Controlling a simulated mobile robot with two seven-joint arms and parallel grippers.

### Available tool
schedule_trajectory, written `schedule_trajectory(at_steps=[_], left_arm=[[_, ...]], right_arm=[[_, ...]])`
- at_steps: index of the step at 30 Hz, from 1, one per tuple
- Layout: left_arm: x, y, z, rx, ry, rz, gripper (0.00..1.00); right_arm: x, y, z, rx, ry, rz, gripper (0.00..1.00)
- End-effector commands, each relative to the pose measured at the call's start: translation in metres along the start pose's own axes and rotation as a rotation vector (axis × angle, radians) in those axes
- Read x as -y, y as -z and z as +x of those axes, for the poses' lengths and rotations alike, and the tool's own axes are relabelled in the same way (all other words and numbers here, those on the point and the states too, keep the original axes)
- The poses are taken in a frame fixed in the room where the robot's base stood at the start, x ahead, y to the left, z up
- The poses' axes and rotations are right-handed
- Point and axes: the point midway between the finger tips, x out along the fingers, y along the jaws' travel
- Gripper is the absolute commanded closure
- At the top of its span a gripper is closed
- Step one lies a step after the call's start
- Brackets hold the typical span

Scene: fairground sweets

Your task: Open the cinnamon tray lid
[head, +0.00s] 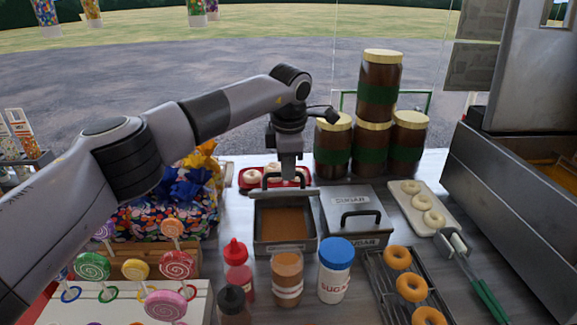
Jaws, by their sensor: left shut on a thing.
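The cinnamon tray (290,248) is a grey metal box at the middle of the counter, with brown powder showing inside it. Its lid (262,194) is raised and stands tilted up along the tray's back edge, seen nearly edge-on. The lid's dark handle (266,178) shows above it. My left gripper (289,174) points down from above, behind the lid, and is shut on the handle. The fingertips are partly hidden, so the exact grip is hard to see. My right gripper is not in view.
A closed sugar tray (343,201) stands right of the cinnamon tray. A red tray of doughnuts (246,187) lies behind the gripper. Stacked brown jars (379,85) stand at the back right. Bottles (287,280) and a blue-capped sugar shaker (335,278) stand in front. Lollipops (176,266) are at left.

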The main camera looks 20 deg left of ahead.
Motion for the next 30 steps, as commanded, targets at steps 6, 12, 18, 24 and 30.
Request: schedule_trajectory(at_steps=[6, 12, 18, 24, 30], left_arm=[[-0.012, 0.003, 0.001, -0.008, -0.003, -0.001, 1.00], [-0.017, 0.003, 0.001, -0.008, -0.004, -0.001, 1.00], [-0.018, 0.004, 0.002, -0.008, -0.004, 0.000, 1.00], [-0.018, 0.004, 0.002, -0.008, -0.004, -0.001, 1.00], [-0.017, 0.003, 0.001, -0.006, -0.002, -0.001, 0.62]], right_arm=[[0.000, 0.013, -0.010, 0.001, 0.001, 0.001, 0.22], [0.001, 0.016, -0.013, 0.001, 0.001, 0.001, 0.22], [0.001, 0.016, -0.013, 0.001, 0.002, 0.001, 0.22], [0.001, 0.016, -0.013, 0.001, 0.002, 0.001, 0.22], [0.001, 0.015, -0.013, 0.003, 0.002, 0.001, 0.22]])
